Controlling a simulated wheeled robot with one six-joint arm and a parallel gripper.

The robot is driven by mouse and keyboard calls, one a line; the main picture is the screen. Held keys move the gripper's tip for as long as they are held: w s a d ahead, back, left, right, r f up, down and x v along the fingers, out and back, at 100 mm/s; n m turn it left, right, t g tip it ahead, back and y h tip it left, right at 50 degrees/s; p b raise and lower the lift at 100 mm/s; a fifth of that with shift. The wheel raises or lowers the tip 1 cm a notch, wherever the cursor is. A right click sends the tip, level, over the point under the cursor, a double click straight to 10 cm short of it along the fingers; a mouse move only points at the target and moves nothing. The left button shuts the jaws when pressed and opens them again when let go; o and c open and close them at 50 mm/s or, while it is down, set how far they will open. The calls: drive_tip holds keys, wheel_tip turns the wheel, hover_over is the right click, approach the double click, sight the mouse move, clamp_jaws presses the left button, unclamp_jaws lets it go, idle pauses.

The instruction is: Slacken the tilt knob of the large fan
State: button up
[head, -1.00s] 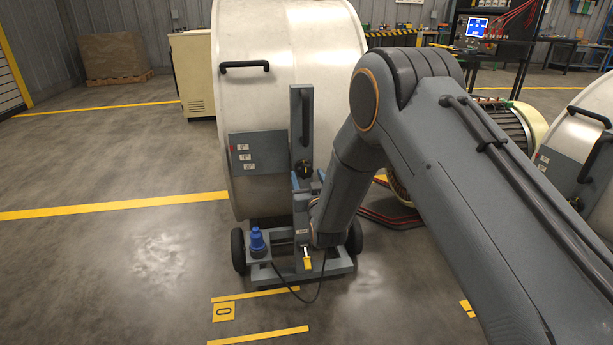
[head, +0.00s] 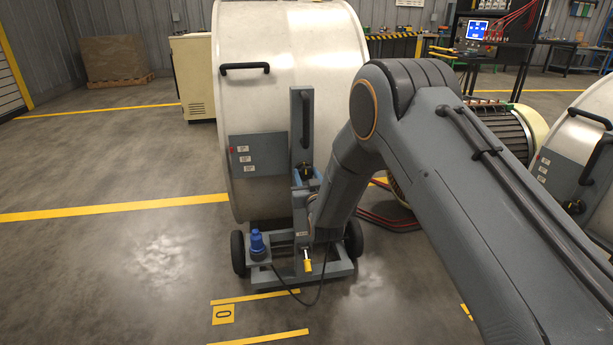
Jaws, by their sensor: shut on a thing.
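The large fan (head: 265,110) is a big pale drum on a grey wheeled stand (head: 285,270). Its dark tilt knob (head: 306,172) sits just below the upright black handle on the grey bracket. My arm comes in from the right, its wrist low in front of the stand. My gripper (head: 308,182) is at the knob and shut on it. It is small in view, and my wrist partly hides the fingers and the contact.
A blue plug (head: 257,243) and a yellow-tipped lever (head: 308,265) are low on the stand. A cable loops to the floor in front. A second fan (head: 570,150) stands at the right. The floor at the left is clear.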

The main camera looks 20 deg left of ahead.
drive_tip(key=shift+n, duration=0.3)
drive_tip(key=n+p, duration=0.1)
drive_tip(key=n, duration=0.3)
drive_tip(key=shift+s+a+n, duration=0.1)
drive_tip(key=shift+n, duration=0.2)
drive_tip(key=n+p, duration=0.1)
drive_tip(key=n, duration=0.3)
drive_tip(key=shift+a+f+n, duration=0.1)
drive_tip(key=shift+n, duration=0.2)
drive_tip(key=n+p, duration=0.1)
drive_tip(key=n, duration=0.3)
drive_tip(key=shift+f+n, duration=0.1)
drive_tip(key=shift+n, duration=0.2)
drive_tip(key=shift+s+f+n+p, duration=0.1)
drive_tip(key=shift+n+p, duration=0.35)
drive_tip(key=shift+n, duration=1.85)
drive_tip(key=o, duration=1)
drive_tip(key=shift+a, duration=0.1)
drive_tip(key=shift+o, duration=0.2)
